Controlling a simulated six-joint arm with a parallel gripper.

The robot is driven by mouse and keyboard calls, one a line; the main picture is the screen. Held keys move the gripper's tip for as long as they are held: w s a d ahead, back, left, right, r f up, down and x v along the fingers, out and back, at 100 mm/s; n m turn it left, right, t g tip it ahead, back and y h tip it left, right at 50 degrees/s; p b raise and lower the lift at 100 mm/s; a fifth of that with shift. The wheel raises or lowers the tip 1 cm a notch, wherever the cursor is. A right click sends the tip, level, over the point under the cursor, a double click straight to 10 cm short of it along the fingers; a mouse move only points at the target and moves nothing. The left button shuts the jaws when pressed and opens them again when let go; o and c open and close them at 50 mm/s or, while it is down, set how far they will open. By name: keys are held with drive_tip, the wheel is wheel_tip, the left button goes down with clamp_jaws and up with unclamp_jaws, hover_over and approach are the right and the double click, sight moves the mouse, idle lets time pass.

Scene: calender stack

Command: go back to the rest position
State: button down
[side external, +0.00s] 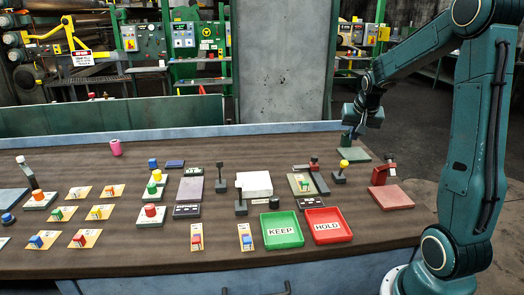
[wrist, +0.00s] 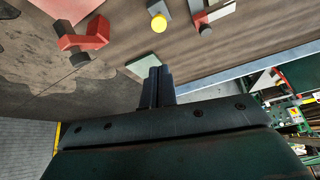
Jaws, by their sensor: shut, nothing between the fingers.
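My gripper (side external: 349,140) is at the far right part of the table, pointing down just above a flat grey-green pad (side external: 353,156). In the wrist view its two dark fingers (wrist: 158,75) are together with nothing between them. The pad (wrist: 146,68) shows partly behind the fingertips there. I cannot tell whether the fingertips touch the pad.
A yellow-topped lever (side external: 341,170) and a red clamp-like fixture (side external: 385,172) stand near my gripper. A green KEEP tray (side external: 281,244) and a red HOLD tray (side external: 346,238) lie at the front. Several blocks, buttons and levers cover the table's left and middle.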

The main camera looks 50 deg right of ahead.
drive_tip(key=s+a+r+n+t+y, duration=0.1)
drive_tip(key=a+r+n, duration=0.25)
drive_tip(key=a, duration=0.65)
drive_tip(key=s+a+r+n+t+y, duration=0.15)
drive_tip(key=a+r, duration=0.25)
drive_tip(key=a, duration=0.6)
drive_tip(key=s+a+n+y, duration=0.2)
drive_tip(key=s+a+n, duration=0.5)
drive_tip(key=s+a, duration=0.3)
drive_tip(key=a, duration=0.3)
drive_tip(key=shift+f, duration=0.2)
